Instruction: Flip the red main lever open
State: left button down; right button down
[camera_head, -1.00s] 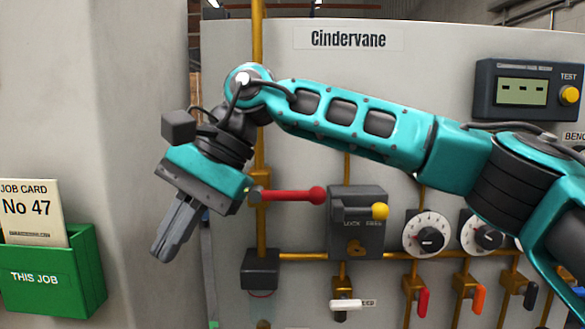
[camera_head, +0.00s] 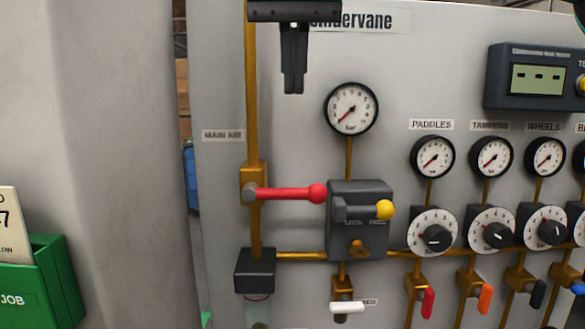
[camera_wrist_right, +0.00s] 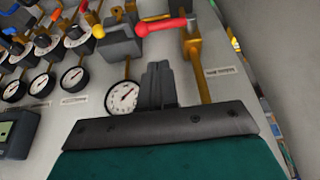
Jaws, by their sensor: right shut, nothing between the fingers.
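The red main lever (camera_head: 289,193) sticks out level to the right from a brass valve on the vertical brass pipe (camera_head: 254,120), beside the MAIN AIR label (camera_head: 223,135). Its round red knob is close to the grey lock box (camera_head: 358,232). My right gripper (camera_head: 293,90) hangs at the top of the head view, fingers down, shut and empty, above the lever and apart from it. In the right wrist view the shut fingers (camera_wrist_right: 158,70) show below the red lever (camera_wrist_right: 163,26). My left gripper is not in view.
The lock box has a yellow-knobbed handle (camera_head: 384,209) next to the lever's knob. A pressure gauge (camera_head: 350,108) sits above it. Dials (camera_head: 433,233) and small coloured levers line the right. A green card holder (camera_head: 45,280) stands at the lower left.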

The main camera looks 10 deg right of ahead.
jog(key=b, duration=0.1)
send_near(294, 189)
jog(key=w+x, duration=0.1)
jog(key=x, duration=0.4)
jog(key=shift+f, duration=0.8)
jog(key=shift+b, duration=0.3)
jog(key=shift+d+f+y+b, duration=0.15)
jog(key=shift+f+y+b, duration=0.1)
jog(key=shift+y+b, duration=0.15)
